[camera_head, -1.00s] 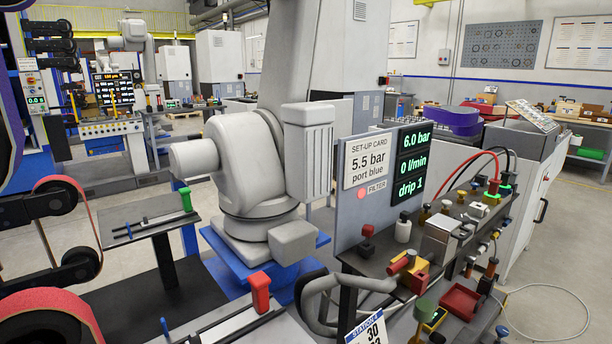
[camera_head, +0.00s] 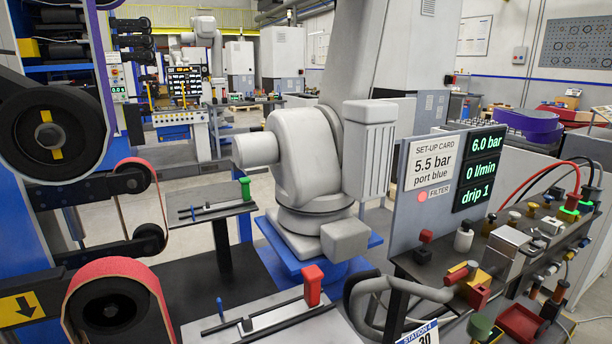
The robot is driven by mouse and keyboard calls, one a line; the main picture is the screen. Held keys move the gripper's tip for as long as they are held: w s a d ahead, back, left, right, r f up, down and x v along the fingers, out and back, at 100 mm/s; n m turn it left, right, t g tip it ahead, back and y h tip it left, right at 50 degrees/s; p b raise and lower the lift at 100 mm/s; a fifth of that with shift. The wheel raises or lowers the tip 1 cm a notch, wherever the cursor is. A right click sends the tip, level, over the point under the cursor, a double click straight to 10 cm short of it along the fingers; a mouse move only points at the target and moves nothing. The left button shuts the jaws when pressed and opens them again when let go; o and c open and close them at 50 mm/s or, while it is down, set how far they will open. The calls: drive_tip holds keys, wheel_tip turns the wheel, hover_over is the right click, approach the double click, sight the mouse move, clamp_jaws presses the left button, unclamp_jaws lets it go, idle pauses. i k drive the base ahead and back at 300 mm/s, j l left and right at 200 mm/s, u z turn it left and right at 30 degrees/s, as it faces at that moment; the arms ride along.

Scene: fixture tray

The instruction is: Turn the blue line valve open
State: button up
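A panel (camera_head: 405,212) carries a set-up card (camera_head: 434,166) reading 5.5 bar, port blue. Its green readouts (camera_head: 484,168) show 6.0 bar, 0 l/min and drip 1, and a red filter light (camera_head: 422,196) is lit. In front of it, at the right, is a bench with small fittings, among them a red and yellow handled fitting (camera_head: 462,272) and a green knob (camera_head: 480,326) at the lower edge. I cannot tell which fitting is the blue line valve, or its position. My gripper is not in view.
A large grey-white arm (camera_head: 310,170) on a blue base (camera_head: 300,262) stands left of the panel. A rail with a red handle (camera_head: 312,286) lies in front of it. Belt machinery (camera_head: 112,300) fills the left. A grey hose (camera_head: 395,290) loops before the bench.

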sight(585, 240)
drive_tip(key=z, duration=1.25)
drive_tip(key=i+l+z, duration=0.3)
drive_tip(key=i+z, duration=0.3)
drive_tip(key=i+l+z, duration=0.2)
drive_tip(key=i+z, duration=0.2)
drive_tip(key=i, duration=0.2)
drive_tip(key=i+u, duration=0.45)
drive_tip(key=u, duration=0.25)
drive_tip(key=i+u, duration=0.8)
